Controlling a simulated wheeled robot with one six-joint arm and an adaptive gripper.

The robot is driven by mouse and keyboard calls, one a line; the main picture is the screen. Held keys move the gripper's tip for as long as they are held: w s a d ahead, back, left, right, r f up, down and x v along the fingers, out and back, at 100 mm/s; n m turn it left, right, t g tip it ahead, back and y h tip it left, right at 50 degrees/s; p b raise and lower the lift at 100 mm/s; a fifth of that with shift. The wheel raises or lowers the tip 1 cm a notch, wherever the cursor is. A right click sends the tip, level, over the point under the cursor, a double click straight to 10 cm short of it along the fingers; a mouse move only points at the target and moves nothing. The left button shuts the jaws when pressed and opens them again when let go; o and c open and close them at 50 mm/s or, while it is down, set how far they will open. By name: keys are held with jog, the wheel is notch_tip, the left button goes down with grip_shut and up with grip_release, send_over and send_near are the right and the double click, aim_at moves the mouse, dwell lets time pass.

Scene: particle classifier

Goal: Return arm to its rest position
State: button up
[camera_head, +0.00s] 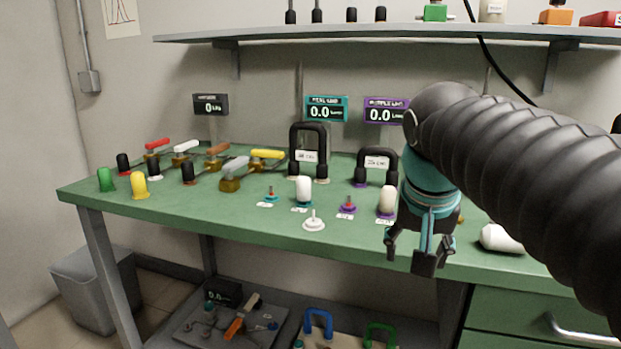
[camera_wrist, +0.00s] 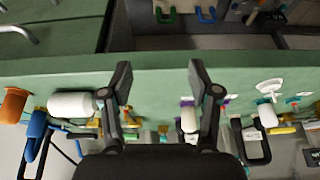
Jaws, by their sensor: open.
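My gripper (camera_head: 412,258) hangs from my black, ribbed arm at the right of the head view, pointing down near the front edge of the green workbench (camera_head: 240,226). Its fingers are spread and nothing is between them. In the wrist view my gripper (camera_wrist: 157,80) also shows open and empty, with the bench's green front edge beyond the fingertips. A white cylinder (camera_head: 500,238) lies on the bench right of my gripper. A cream-capped piece (camera_head: 387,201) stands just behind and left of it. Part of the bench is hidden by my arm.
A black handle with a white label (camera_head: 308,150) and a second one (camera_head: 377,165) stand toward the back. Several coloured levers (camera_head: 233,168) and caps stand at the left. A shelf (camera_head: 350,32) runs above. Drawers (camera_head: 540,320) sit below right. The floor-level shelf holds tools.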

jog(key=s+f+n, duration=0.1)
jog(key=s+f, duration=0.4)
jog(key=f, duration=0.3)
jog(key=s+f+n+t+y, duration=0.1)
jog(key=s+f+n, duration=0.1)
jog(key=s+f, duration=0.4)
notch_tip(320, 180, down, 2)
jog(key=shift+s, duration=0.3)
dwell(0.8)
